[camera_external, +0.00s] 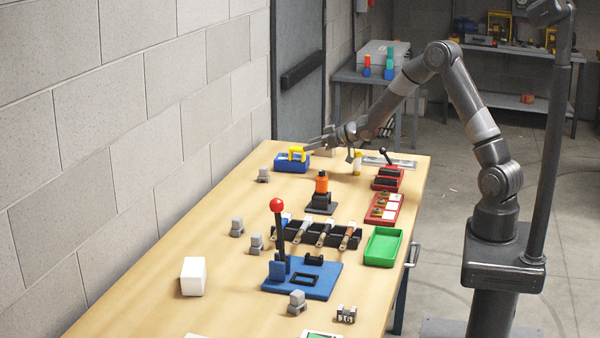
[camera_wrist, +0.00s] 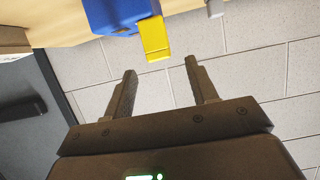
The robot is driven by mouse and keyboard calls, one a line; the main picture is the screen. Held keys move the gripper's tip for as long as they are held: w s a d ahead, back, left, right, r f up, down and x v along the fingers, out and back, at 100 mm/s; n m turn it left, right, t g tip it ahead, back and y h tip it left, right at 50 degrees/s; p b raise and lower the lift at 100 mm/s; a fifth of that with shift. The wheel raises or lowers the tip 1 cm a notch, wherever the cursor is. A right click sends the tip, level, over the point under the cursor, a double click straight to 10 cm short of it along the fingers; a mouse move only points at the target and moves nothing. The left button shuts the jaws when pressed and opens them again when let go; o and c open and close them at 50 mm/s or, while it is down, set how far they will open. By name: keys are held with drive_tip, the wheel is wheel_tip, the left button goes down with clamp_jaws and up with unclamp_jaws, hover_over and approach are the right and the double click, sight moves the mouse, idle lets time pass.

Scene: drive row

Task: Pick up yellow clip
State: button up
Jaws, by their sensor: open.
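The yellow clip (camera_external: 298,153) sits on the blue block (camera_external: 291,164) at the far end of the table. In the wrist view the yellow clip (camera_wrist: 154,38) projects from the blue block (camera_wrist: 115,14). My gripper (camera_wrist: 160,68) is open and empty, and the clip lies just beyond its fingertips, roughly in line with the gap. In the external view my gripper (camera_external: 318,143) is close to the right of the clip, its fingers pointing left. Whether any finger touches the clip cannot be told there.
An orange-topped black fixture (camera_external: 321,190) stands nearer on the table (camera_external: 160,265). A yellow bottle (camera_external: 357,163) and a red block with a black lever (camera_external: 387,177) stand to the right. A small grey block (camera_external: 263,175) is left of the blue block. The wall is close behind.

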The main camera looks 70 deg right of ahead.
sight(299, 147)
drive_tip(key=x, duration=0.8)
drive_tip(key=shift+w, duration=0.1)
drive_tip(key=c, duration=1.1)
drive_tip(key=shift+r, duration=0.1)
